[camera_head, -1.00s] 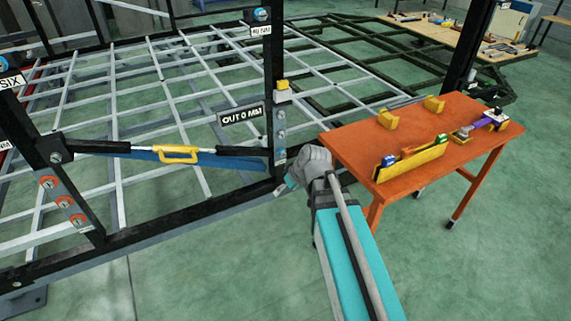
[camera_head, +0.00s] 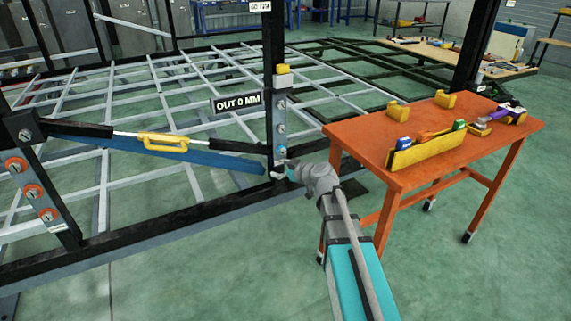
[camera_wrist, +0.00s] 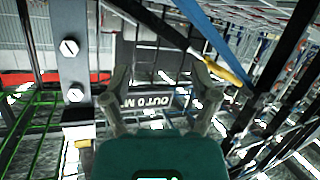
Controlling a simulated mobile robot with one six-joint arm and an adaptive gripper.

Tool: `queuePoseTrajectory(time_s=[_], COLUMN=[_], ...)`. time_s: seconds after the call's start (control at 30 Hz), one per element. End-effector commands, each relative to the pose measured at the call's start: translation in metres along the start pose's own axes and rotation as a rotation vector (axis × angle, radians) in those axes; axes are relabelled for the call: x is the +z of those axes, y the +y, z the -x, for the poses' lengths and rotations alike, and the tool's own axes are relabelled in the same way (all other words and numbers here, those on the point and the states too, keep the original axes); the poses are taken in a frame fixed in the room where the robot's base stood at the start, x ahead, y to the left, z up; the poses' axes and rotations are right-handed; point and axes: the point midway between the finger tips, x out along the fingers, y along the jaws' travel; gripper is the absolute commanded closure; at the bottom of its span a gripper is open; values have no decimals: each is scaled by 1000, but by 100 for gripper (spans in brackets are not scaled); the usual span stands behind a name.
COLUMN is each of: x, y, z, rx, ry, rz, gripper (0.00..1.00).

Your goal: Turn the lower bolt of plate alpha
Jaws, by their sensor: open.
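A grey plate (camera_head: 281,128) with several bolts in a column stands on the black upright post. Its lower bolt (camera_head: 281,152) shows just above my gripper (camera_head: 284,168). No name for this plate is readable, so I cannot tell whether it is plate alpha. In the wrist view, a plate with two pale hex bolts, an upper one (camera_wrist: 69,47) and a lower one (camera_wrist: 75,94), lies left of my gripper (camera_wrist: 162,78). My fingers are apart and empty, and no bolt is between them. Another plate (camera_head: 36,200) with orange-ringed bolts is at the far left.
A turnbuckle with a yellow handle (camera_head: 164,142) spans the posts. An orange table (camera_head: 375,150) with tools stands close at right.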

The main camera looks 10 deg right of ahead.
Motion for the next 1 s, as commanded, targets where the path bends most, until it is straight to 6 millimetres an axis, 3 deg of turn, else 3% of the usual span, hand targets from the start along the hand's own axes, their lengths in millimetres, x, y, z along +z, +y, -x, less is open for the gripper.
queuePoseTrajectory(time_s=[0.03,0.6,1.0], x=[16,79,87], y=[6,79,92], z=[-9,-35,-34], rx=[26,352,412], ry=[24,177,181], rz=[17,201,226], gripper=[23,23,23])
